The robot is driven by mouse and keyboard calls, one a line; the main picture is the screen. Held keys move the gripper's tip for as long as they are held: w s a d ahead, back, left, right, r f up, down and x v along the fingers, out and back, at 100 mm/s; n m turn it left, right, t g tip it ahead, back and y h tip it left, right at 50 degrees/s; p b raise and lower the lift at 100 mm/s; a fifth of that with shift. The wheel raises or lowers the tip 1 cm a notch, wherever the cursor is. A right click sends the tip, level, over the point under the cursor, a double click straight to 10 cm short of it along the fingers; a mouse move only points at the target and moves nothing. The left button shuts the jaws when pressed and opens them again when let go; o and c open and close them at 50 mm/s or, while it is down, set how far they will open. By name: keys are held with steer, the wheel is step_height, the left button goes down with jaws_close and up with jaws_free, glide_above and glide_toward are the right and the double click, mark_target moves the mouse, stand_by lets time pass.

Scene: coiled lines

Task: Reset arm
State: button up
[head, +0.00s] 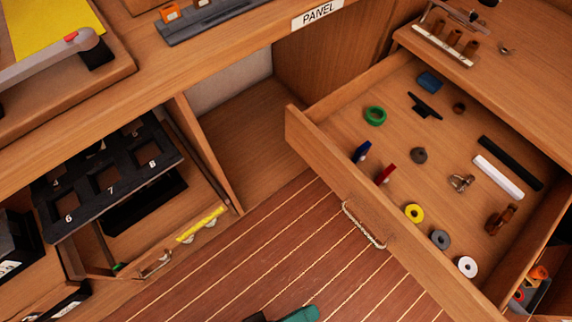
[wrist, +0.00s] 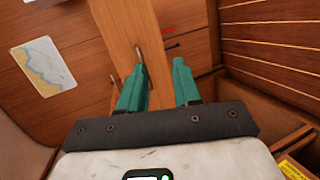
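My gripper (wrist: 160,85) shows in the wrist view with two teal fingers spread apart and nothing between them. Beyond the fingers are wood panels and the striped floor, with no object in contact. In the head view only a teal finger piece (head: 298,314) of mine shows at the bottom edge, over the striped floor. The rest of my arm is out of the head view.
An open drawer (head: 330,155) at right holds tape rolls, a black bar (head: 510,163), a white bar (head: 498,177) and small parts. An open compartment with a black numbered rack (head: 105,180) is at left. Striped floor (head: 250,270) lies clear between them. A chart (wrist: 43,67) hangs at left.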

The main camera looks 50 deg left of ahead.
steer(key=w+d+f+m+g, duration=0.2)
steer(key=d+m+g, duration=0.25)
steer(key=d, duration=0.45)
steer(key=w+d+f+m+g+y, duration=0.1)
steer(key=w+d+f+m+g, duration=0.1)
steer(key=d+m+g, duration=0.45)
steer(key=w+d+f+m+g, duration=0.2)
steer(key=d+m, duration=0.1)
steer(key=d, duration=0.7)
step_height(320, 180, up, 20)
steer(key=d+m+y+p, duration=0.1)
steer(key=y+p, duration=0.1)
steer(key=p, duration=1.7)
steer(key=shift+d+r+m, duration=0.2)
steer(key=shift+r+m, duration=0.05)
steer(key=shift+m, duration=0.05)
